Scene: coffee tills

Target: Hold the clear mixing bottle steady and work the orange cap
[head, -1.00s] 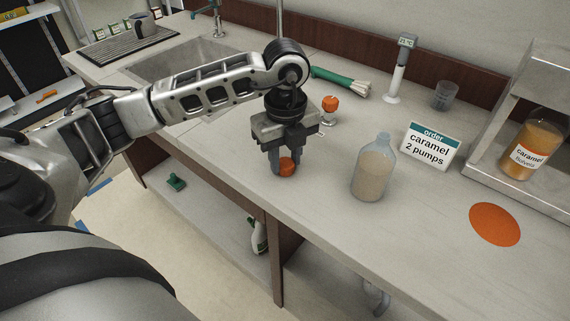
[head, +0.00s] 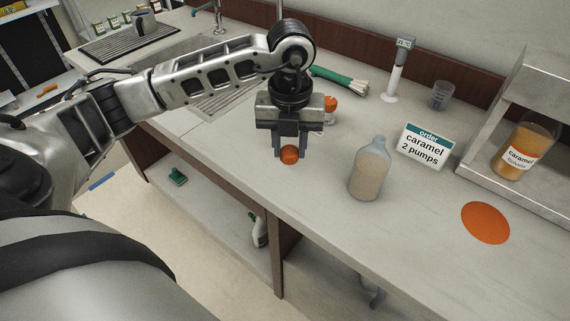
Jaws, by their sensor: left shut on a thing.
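The clear mixing bottle (head: 369,172) stands upright on the counter in the head view, with a beige filling and an open, uncapped neck. The orange cap (head: 289,155) is left of the bottle, between the fingertips of my left gripper (head: 289,152). My left gripper points down and is shut on the cap, apart from the bottle. I cannot tell whether the cap touches the counter. My right gripper is not in view.
An order sign (head: 424,147) reads "caramel 2 pumps". An orange round mat (head: 485,223) lies at the right. A caramel jar (head: 522,150) stands on a metal shelf. Behind my gripper is a small orange-topped item (head: 331,104).

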